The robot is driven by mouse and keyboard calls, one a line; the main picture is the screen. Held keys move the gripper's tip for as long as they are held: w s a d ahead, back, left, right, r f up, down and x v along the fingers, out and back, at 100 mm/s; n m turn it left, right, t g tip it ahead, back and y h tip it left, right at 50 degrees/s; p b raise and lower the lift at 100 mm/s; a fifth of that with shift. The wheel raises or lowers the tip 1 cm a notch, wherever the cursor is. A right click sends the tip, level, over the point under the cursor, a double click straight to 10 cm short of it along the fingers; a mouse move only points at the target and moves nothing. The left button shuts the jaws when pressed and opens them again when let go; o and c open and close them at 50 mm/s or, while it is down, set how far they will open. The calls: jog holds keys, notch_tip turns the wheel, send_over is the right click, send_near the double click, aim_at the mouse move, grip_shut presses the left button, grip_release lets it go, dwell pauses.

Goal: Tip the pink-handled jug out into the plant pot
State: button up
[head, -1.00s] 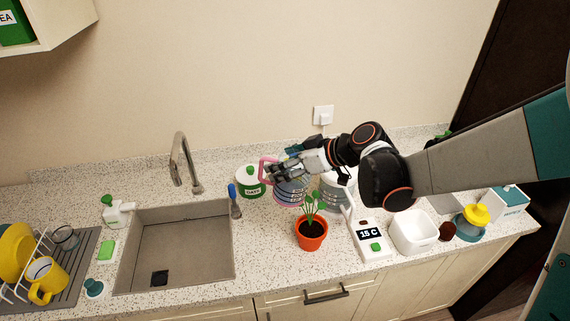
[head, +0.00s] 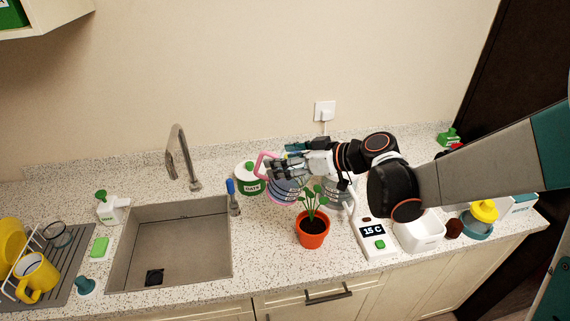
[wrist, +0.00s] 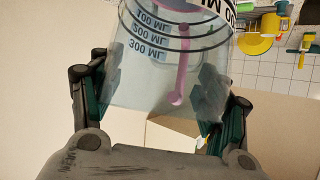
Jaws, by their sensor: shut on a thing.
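The jug (head: 283,190) is clear with dark measuring lines and a pink handle (head: 262,163). My gripper (head: 290,170) is shut on the jug, its fingers on either side of the body. In the wrist view the jug (wrist: 170,75) fills the middle between the dark fingers, with "100 ML" to "300 ML" marks. The plant pot (head: 312,238) is orange, with dark soil and a green leafy plant, and stands just in front and to the right of the jug. The jug looks near upright in the head view. I cannot tell what is inside it.
The sink (head: 170,245) and tap (head: 183,160) are on the left.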

jog(key=shift+y+b, duration=0.4)
jog(key=shift+b, duration=0.2)
jog(key=shift+f+b, duration=0.2)
jog(key=shift+b, duration=0.2)
jog(key=shift+f+m+t+y+b, duration=0.3)
jog(key=shift+f+y+b, duration=0.5)
jog(key=shift+b, duration=1.05)
jog(key=shift+f, duration=0.25)
jog(key=shift+d+f+m+t+y+b, duration=0.35)
jog(key=shift+f+y+b, duration=0.45)
jog(key=shift+b, duration=1.8)
jog(key=shift+d+f+m+t+y+b, duration=0.35)
jog(key=shift+y+b, duration=0.75)
jog(key=shift+b, duration=1.5)
jog(key=shift+s+t+y+b, duration=0.1)
jog(key=shift+t+y+b, duration=0.25)
jog(key=shift+b, duration=0.45)
jog(key=shift+r, duration=0.1)
jog(key=shift+d+m+t+y+b, duration=0.3)
jog(key=shift+y+b, duration=0.25)
jog(key=shift+b, duration=0.55)
jog(key=shift+d+r, duration=0.15)
